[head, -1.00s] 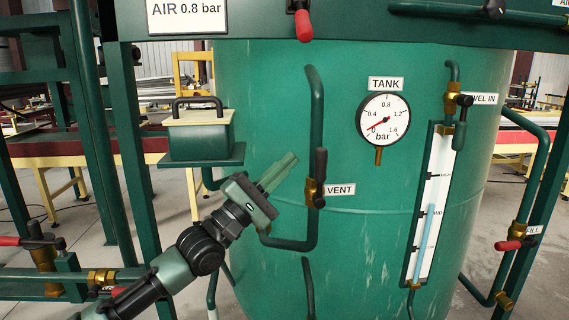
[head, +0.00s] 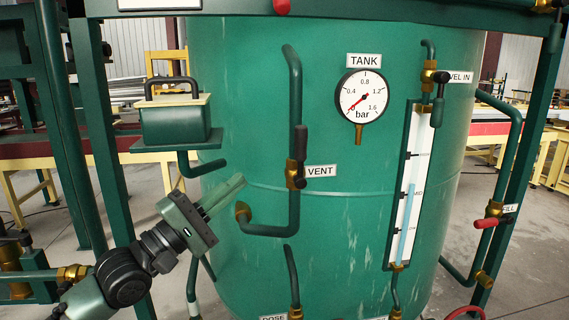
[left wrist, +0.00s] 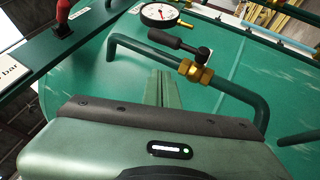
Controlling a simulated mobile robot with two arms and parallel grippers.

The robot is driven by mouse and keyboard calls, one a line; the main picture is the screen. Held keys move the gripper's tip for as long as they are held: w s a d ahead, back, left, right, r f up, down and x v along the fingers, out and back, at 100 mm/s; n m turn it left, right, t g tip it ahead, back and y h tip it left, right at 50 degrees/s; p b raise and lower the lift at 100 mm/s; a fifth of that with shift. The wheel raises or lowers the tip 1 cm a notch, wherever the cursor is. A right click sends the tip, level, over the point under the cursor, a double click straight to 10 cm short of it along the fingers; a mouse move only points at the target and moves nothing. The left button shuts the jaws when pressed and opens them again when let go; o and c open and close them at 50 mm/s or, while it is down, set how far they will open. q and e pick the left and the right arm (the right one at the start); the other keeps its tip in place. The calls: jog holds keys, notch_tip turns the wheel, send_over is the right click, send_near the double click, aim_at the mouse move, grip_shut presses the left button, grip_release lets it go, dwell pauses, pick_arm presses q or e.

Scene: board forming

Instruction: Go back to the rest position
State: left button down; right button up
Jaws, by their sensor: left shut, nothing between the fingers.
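My left gripper (head: 222,194) is in front of the green tank (head: 230,90), to the left of the vent pipe and apart from the vent valve. Its fingers are closed together with nothing between them; they also show in the left wrist view (left wrist: 162,88). The vent valve (head: 296,172) has a black handle pointing up along the pipe, beside the VENT label (head: 320,170). In the left wrist view the vent valve (left wrist: 195,70) lies beyond the fingers. My right gripper is not in view.
A tank gauge (head: 362,97) has its red needle near zero. A level glass (head: 408,190) stands to its right. A lidded green box (head: 175,122) sits on a bracket at the left. Green frame posts (head: 97,150) and a red-handled fill valve (head: 487,222) flank the tank.

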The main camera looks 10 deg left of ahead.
pick_arm(q)
jog(key=s+d+f+m+g+y, duration=0.2)
jog(key=s+f+m+y, duration=0.1)
jog(key=f, duration=0.7)
jog(key=s+d+f+m+g+y, duration=0.1)
jog(key=s+f+m+g+y, duration=0.15)
jog(key=f, duration=0.75)
jog(key=s+d+f+m+g+y, duration=0.1)
jog(key=s+d+f+m+y, duration=0.2)
jog(key=f, duration=0.7)
jog(key=s+a+f+m+g+y, duration=0.25)
jog(key=s+a+f+g, duration=0.2)
jog(key=s+f, duration=0.55)
jog(key=s+a+f+m+g+y, duration=0.2)
jog(key=s+a+f+g+y, duration=0.3)
jog(key=s, duration=0.9)
notch_tip(320, 180, down, 28)
jog(key=s+a+r+h, duration=0.1)
jog(key=s+a+f+m+g+b, duration=0.1)
jog(key=s+a+f, duration=0.2)
jog(key=s+f, duration=1.4)
jog(key=shift+s+a+f, duration=0.15)
jog(key=shift+s+f, duration=0.1)
jog(key=shift+f, duration=0.2)
